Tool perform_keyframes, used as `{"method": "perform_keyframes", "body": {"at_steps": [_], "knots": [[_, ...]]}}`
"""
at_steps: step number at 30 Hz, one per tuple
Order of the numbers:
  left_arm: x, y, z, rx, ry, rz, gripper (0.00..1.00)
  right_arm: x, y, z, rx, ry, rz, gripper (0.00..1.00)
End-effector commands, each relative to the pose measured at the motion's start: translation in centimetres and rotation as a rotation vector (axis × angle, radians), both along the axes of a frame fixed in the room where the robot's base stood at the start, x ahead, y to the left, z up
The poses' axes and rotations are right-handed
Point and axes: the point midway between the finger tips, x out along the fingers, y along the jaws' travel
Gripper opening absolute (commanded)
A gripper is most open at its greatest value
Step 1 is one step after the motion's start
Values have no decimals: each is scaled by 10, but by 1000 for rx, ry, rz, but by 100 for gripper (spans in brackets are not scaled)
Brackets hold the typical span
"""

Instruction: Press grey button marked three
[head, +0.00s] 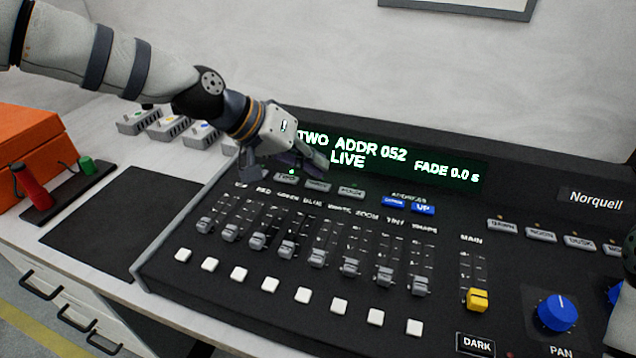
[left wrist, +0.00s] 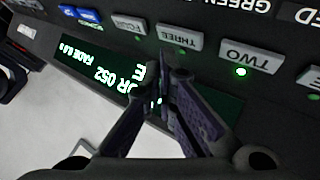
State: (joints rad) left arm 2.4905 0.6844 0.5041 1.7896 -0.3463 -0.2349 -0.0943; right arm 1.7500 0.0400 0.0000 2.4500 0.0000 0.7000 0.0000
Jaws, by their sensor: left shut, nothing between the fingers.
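The grey button marked THREE (left wrist: 180,38) sits in a row on the black lighting desk, between the TWO button (left wrist: 251,56) and the FOUR button (left wrist: 129,24). In the head view THREE (head: 318,185) is just below the gripper. My left gripper (head: 318,163) is shut and empty. In the left wrist view its fingertips (left wrist: 163,78) are close to THREE, on its display side; I cannot tell whether they touch the desk. A green light (left wrist: 241,72) glows by TWO. The display (head: 380,150) reads TWO, ADDR 052, LIVE, FADE 0.0 s.
Faders and a row of white buttons (head: 270,285) lie in front. Blue address buttons (head: 422,208) are to the right of the grey row. A yellow main fader (head: 477,299) and blue pan knob (head: 557,312) are farther right. An orange case (head: 35,150) stands left.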

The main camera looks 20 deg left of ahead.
Motion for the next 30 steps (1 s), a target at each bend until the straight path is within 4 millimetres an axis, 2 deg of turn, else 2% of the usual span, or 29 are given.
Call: {"method": "perform_keyframes", "body": {"at_steps": [10, 30], "knots": [[0, 0, -9, 0, 2, 0, 0, -1, 0, -1, 0, 3, 0, 40], [0, 0, -13, 0, 1, 1, 0, -2, 0, -1, 0, 6, 0, 40]]}}
